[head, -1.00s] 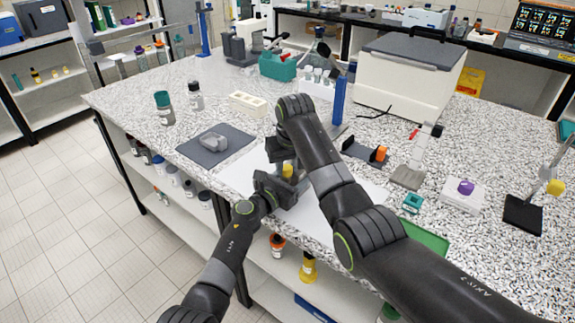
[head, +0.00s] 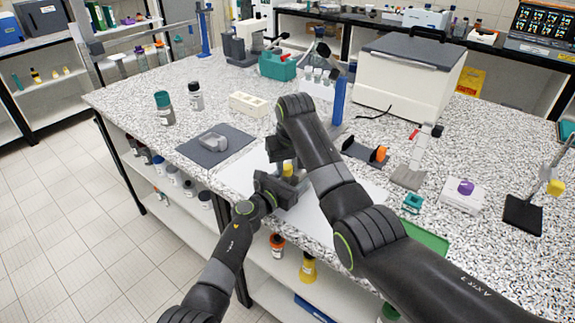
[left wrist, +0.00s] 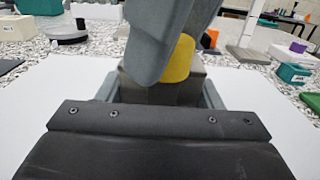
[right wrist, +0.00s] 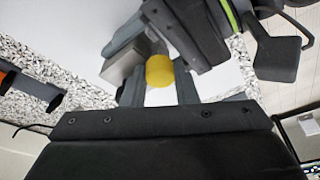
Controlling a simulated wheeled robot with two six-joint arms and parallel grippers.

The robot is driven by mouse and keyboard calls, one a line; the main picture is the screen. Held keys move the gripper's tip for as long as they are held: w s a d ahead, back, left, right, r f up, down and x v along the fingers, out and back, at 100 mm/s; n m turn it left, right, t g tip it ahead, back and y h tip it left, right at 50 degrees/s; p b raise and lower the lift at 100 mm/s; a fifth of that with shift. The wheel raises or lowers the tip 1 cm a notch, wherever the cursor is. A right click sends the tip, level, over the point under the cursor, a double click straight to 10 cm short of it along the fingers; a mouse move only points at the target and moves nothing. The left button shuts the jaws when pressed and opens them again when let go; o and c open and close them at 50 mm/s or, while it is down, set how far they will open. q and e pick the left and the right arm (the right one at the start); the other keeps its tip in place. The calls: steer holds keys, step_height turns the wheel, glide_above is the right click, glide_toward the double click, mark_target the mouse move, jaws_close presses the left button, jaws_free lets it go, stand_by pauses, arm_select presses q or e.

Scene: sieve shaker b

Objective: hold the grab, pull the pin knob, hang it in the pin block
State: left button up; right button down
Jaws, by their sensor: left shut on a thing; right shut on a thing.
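A yellow knob (head: 288,169) sits at the grey metal block of the grab, over a white sheet. The knob (left wrist: 181,60) and the block (left wrist: 160,92) show in the left wrist view. My left gripper (head: 272,188) is shut on the grab's block, one finger on each side. My right gripper (right wrist: 160,92) is shut on the yellow knob (right wrist: 160,70), coming from above; its fingers hide part of the knob in the left wrist view. I cannot tell how far the pin is out. I cannot tell surely which object is the pin block; a cream block with openings (head: 248,103) stands farther back.
A dark mat (head: 232,152) with a grey clear-looking piece (head: 213,142) lies left. A black bracket with an orange part (head: 380,154), a small teal holder (head: 412,203) and a white block with a purple knob (head: 465,188) stand right. A blue post (head: 339,100) rises behind.

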mark_target(287, 168)
steer(key=shift+r, duration=0.15)
steer(key=shift+r, duration=0.95)
steer(key=shift+r, duration=0.1)
steer(key=shift+r, duration=1.9)
arm_select(q)
steer(key=o, duration=1.5)
steer(key=shift+c, duration=0.2)
steer(key=p+v, duration=0.2)
steer(key=v, duration=0.8)
steer(key=shift+s+a, duration=0.2)
steer(key=shift+s, duration=0.05)
arm_select(e)
step_height(287, 168, up, 2)
steer(key=shift+r, duration=0.1)
arm_select(q)
steer(key=shift+s+a, duration=0.4)
steer(key=shift+s, duration=0.15)
